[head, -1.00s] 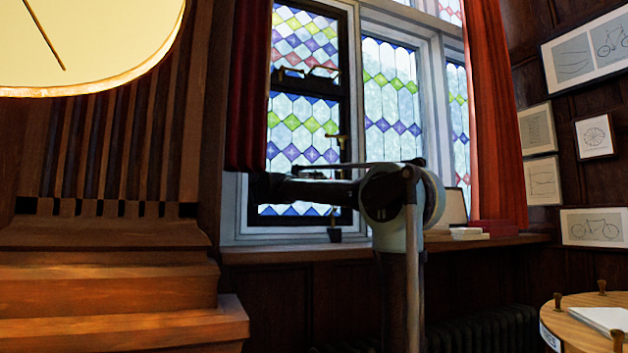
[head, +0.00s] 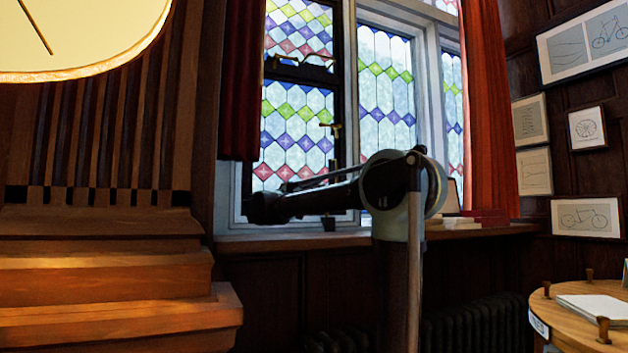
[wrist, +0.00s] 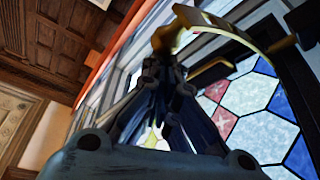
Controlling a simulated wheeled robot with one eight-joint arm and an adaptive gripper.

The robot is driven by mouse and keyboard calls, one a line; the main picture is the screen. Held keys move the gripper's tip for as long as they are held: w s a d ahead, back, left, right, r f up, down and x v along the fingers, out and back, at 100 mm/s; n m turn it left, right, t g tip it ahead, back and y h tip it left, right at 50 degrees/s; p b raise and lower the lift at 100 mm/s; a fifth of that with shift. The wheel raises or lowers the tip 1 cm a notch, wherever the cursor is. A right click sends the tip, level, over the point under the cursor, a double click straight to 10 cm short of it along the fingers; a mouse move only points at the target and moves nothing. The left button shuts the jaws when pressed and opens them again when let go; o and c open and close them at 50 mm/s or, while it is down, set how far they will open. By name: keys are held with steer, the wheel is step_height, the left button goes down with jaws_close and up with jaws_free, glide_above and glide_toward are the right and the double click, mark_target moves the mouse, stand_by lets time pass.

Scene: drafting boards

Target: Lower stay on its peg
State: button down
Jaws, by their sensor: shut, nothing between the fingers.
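In the wrist view my gripper (wrist: 163,62) is shut and empty, its dark fingers drawn together. A curved brass bar (wrist: 222,24), which looks like the window stay, arches just beyond and right of the fingertips. Its near end is close to the tips; I cannot tell whether they touch. A second brass piece (wrist: 212,72) shows below it against the stained glass. In the head view a small brass handle (head: 335,129) is on the dark casement frame. I cannot make out the peg, and my arm covers the lower window there.
The leaded window (head: 295,115) stands behind a wooden sill (head: 280,242). Red curtains (head: 487,110) hang beside it. A wooden stepped piece (head: 110,275) is at left, a lampshade (head: 80,35) above it. A round table (head: 560,318) is at lower right, a dark radiator (head: 475,325) under the sill.

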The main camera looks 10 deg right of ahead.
steer(key=shift+s+d+f, duration=0.1)
steer(key=shift+s+f, duration=0.15)
steer(key=shift+f, duration=0.4)
steer(key=shift+s+d+f, duration=0.1)
steer(key=shift+s+f, duration=0.15)
steer(key=shift+f, duration=0.4)
step_height(320, 180, up, 4)
steer(key=w+a, duration=0.1)
steer(key=a, duration=0.1)
steer(key=v, duration=0.8)
steer(key=shift+a+f, duration=0.25)
steer(key=shift+a, duration=0.1)
steer(key=shift+d, duration=0.1)
